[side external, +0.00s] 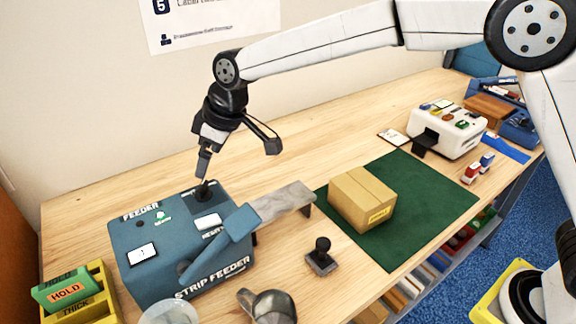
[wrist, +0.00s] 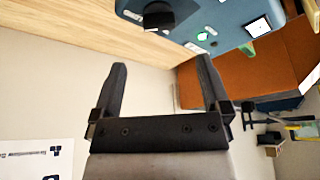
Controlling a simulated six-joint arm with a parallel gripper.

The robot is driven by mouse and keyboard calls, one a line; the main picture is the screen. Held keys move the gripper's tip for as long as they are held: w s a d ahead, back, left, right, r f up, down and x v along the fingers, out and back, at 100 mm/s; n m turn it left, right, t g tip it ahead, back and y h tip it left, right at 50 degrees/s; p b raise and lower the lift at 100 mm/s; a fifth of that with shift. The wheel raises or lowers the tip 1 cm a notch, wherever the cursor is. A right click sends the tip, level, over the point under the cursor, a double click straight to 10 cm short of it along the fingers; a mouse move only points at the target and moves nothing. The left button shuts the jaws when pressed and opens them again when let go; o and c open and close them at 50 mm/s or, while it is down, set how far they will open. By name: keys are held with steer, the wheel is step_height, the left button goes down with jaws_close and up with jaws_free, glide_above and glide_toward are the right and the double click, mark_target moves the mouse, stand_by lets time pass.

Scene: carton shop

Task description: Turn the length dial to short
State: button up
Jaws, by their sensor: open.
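The blue-grey strip feeder (side external: 150,232) stands at the front left of the bench. A black dial (side external: 203,192) sits on a dark patch at the back of its top; its lettering and setting are too small to read. In the wrist view the dial (wrist: 160,18) is a dark round knob at the top, beyond the fingertips. My gripper (side external: 238,158) is open and empty above the feeder's back edge. In the side view one finger hangs just above the dial, apparently apart from it. The wrist view shows both fingers (wrist: 162,65) spread with nothing between.
The feeder's top also has a white display (side external: 142,254), a green light and a white button (side external: 207,221). A lever (side external: 222,242) crosses its right side. A stamp (side external: 321,257), a carton (side external: 362,198) on a green mat (side external: 420,205) and a yellow card holder (side external: 98,296) stand around.

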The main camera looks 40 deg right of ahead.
mark_target(201, 185)
steer(key=shift+x, duration=3.9)
steer(key=c, duration=1.3)
